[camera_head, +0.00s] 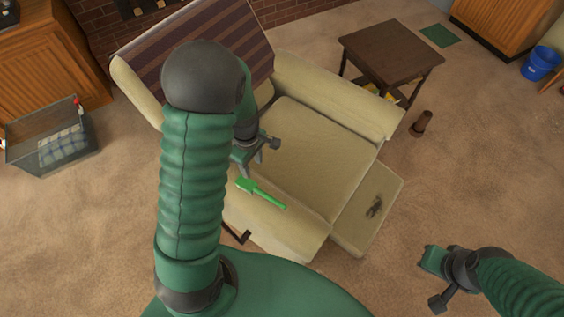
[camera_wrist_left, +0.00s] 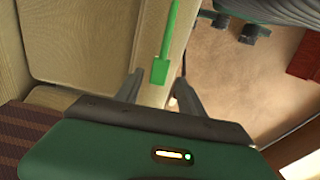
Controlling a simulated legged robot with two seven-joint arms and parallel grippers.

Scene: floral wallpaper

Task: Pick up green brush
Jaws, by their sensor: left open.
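The green brush (camera_head: 262,193) lies on the near armrest of a cream recliner (camera_head: 310,150). It has a wide block head and a thin handle, and the head end is nearer my left gripper. My left gripper (camera_head: 257,155) is open and empty, just above the brush head in the head view. In the left wrist view, the brush (camera_wrist_left: 162,68) has its head just beyond the space between the open fingers (camera_wrist_left: 160,85), with no contact visible. My right gripper (camera_head: 432,278) is at the lower right, with its fingers apart and empty, far from the brush.
A striped blanket (camera_head: 210,45) covers the recliner's back. A dark wooden side table (camera_head: 390,52) stands behind it, with a brown cup-like object (camera_head: 421,123) on the floor. A wire crate (camera_head: 50,140) is at left. The carpet at right is open.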

